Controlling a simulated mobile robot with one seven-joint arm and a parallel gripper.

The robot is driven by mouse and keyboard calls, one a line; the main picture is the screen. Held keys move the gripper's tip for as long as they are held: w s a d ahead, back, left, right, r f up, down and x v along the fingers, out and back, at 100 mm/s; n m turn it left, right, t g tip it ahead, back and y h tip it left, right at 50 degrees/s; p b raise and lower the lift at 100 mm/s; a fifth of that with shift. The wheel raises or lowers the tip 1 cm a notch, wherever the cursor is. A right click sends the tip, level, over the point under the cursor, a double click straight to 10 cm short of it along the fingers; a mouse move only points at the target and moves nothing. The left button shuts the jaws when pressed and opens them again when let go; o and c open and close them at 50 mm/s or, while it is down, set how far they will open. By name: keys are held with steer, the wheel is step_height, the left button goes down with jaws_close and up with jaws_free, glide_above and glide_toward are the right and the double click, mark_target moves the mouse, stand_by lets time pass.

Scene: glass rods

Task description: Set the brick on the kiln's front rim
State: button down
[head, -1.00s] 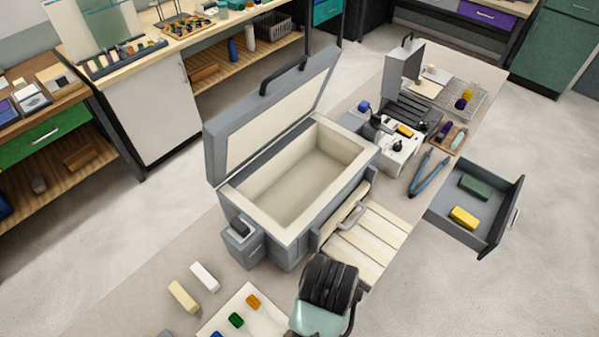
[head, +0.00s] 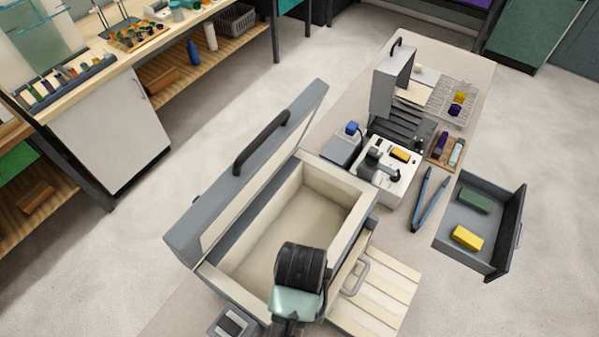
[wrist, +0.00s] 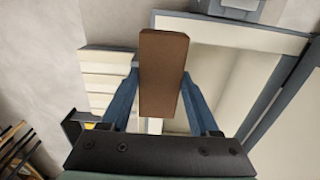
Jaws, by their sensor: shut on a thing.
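My gripper (wrist: 160,85) is shut on a brown brick (wrist: 164,70), held between its two blue fingers in the wrist view. The kiln (head: 237,291) stands open with its grey lid (head: 250,165) raised. Its cream front rim (head: 354,225) faces the slatted shelf. My wrist is over the near part of the kiln in the head view and hides the brick there. In the wrist view the brick appears above the kiln's front edge, between the slats and the opening. I cannot tell whether it touches the rim.
The slatted shelf (head: 385,290) and a handle (head: 357,277) project at the kiln's front. Blue tongs (head: 430,200) lie on the bench beyond. An open drawer (head: 480,235) at the right holds a green block and a yellow block.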

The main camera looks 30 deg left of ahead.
steer(key=shift+f+p, duration=0.5)
steer(key=shift+f, duration=2.05)
steer(key=shift+w, duration=0.1)
steer(key=shift+f, duration=0.2)
steer(key=shift+c, duration=0.6)
jaws_free()
steer(key=shift+r, duration=0.2)
